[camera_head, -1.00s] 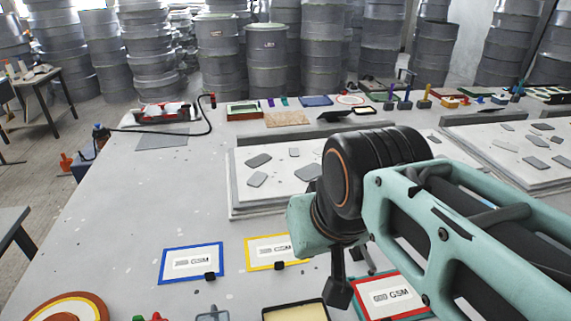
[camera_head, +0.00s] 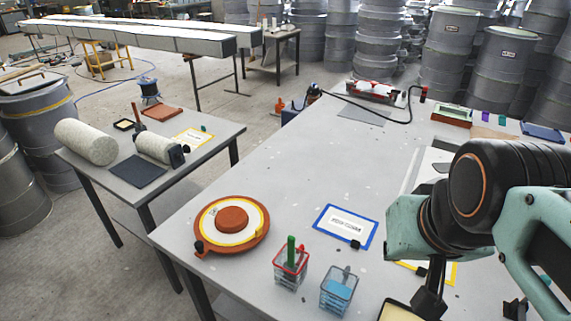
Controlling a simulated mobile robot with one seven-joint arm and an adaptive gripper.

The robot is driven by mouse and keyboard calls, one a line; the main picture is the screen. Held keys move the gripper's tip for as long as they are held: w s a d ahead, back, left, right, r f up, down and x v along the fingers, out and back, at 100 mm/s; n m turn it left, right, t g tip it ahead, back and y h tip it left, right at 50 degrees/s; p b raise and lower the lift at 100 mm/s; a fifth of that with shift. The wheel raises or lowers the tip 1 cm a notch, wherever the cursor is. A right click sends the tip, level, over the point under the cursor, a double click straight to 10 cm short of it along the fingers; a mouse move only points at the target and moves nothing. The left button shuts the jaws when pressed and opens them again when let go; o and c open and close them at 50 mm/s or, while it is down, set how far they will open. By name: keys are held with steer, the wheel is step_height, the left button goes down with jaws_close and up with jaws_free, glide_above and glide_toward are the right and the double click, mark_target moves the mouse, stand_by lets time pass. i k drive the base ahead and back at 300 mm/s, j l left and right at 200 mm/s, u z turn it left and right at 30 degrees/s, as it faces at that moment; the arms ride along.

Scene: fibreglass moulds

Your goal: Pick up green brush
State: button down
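A green brush handle (camera_head: 291,250) stands upright in a small clear container with a red rim (camera_head: 276,256). The brush's lower end is inside the container and hard to make out. The container stands near the front edge of the large grey table. My gripper (camera_head: 429,300) is at the right, pointing down, to the right of the brush and apart from it. The arm partly hides its fingers, so its opening does not show clearly. I see nothing held in it.
A clear container with blue contents (camera_head: 339,290) stands just right of the red-rimmed one. An orange and white round mould (camera_head: 232,222) lies to the left. A blue-framed card (camera_head: 345,227) lies behind. A side table (camera_head: 200,155) with rollers stands farther left.

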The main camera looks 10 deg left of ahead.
mark_target(289, 265)
steer(key=u, duration=0.65)
steer(key=z, duration=2.15)
steer(key=u, duration=2.15)
steer(key=i+j+z, duration=0.35)
steer(key=j, duration=0.15)
